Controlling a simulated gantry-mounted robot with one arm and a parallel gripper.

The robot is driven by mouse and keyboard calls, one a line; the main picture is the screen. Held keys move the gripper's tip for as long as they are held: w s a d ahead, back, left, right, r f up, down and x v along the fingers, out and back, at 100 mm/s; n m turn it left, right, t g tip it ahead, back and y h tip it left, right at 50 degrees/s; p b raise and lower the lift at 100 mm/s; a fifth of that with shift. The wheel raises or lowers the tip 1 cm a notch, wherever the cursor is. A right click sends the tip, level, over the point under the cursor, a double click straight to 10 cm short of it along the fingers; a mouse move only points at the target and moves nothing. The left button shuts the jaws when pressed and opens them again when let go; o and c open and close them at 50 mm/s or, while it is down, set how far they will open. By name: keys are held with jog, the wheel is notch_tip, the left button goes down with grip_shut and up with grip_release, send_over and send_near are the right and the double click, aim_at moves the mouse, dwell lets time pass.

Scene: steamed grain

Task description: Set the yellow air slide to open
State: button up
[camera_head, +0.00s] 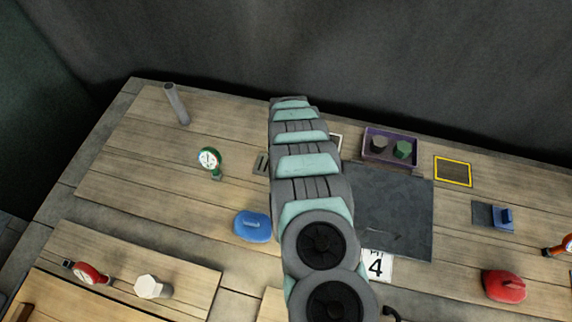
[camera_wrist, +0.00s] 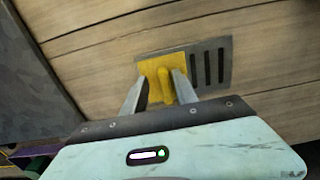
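The yellow air slide (camera_wrist: 160,68) is a flat yellow plate with a raised ridge handle, seen in the wrist view. It lies on the left part of a grey slotted vent plate (camera_wrist: 224,50); several dark slots show uncovered to its right. My gripper (camera_wrist: 158,80) is open, with its fingers on either side of the ridge. The right finger is very near the ridge; I cannot tell if it touches. A gap shows at the left finger. In the head view my arm hides the gripper and the yellow slide; only an edge of the vent plate (camera_head: 261,163) shows.
A dark mat (camera_head: 400,205) and a purple tray (camera_head: 375,157) with two small blocks lie right of my arm. A green gauge (camera_head: 209,158), a grey post (camera_head: 176,103) and a blue object (camera_head: 252,226) are left. A blue slide (camera_head: 502,217) and red object (camera_head: 504,286) are far right.

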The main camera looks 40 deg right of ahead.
notch_tip(320, 180, up, 11)
jog(key=p, duration=0.1)
jog(key=shift+f, duration=0.15)
dwell(0.5)
dwell(0.4)
